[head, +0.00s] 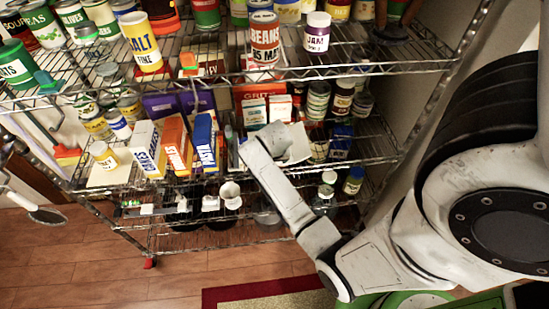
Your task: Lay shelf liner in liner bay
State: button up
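My arm reaches from the right into the middle shelf of a wire rack. My gripper (268,145) is at its end among the goods, and its fingers are too small and hidden to read. A pale flat piece (297,147) shows just right of my gripper and may be the shelf liner. I cannot tell whether it is held or lies on the shelf. Another pale sheet (108,178) lies on the left of the same shelf, with a small yellow-labelled can at its back edge. No bay is clearly marked as the liner bay.
Upright boxes, one of them blue (204,142), stand left of my gripper. Jars (318,101) stand to its right. The upper shelf (205,70) holds a salt can, a beans can and a jam jar. A red-bordered mat (265,292) lies on the wood floor.

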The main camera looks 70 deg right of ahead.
jog(key=shift+f, duration=0.45)
dwell(1.6)
jog(key=o, duration=1.2)
jog(key=shift+c, duration=0.2)
jog(key=shift+r, duration=0.15)
jog(key=v, duration=1)
jog(key=shift+a+r, duration=0.15)
jog(key=shift+r, duration=0.2)
jog(key=shift+s, duration=0.1)
jog(key=s+a+f+n+y+b, duration=0.1)
jog(key=a+n, duration=0.5)
jog(key=a, duration=0.6)
jog(key=s+a+f+n+y+b, duration=0.1)
jog(key=s+a+f+n+y, duration=0.2)
jog(key=a, duration=0.9)
notch_tip(320, 180, down, 3)
jog(key=n, duration=0.4)
jog(key=shift+s+a+g, duration=0.25)
jog(key=shift+g, duration=0.15)
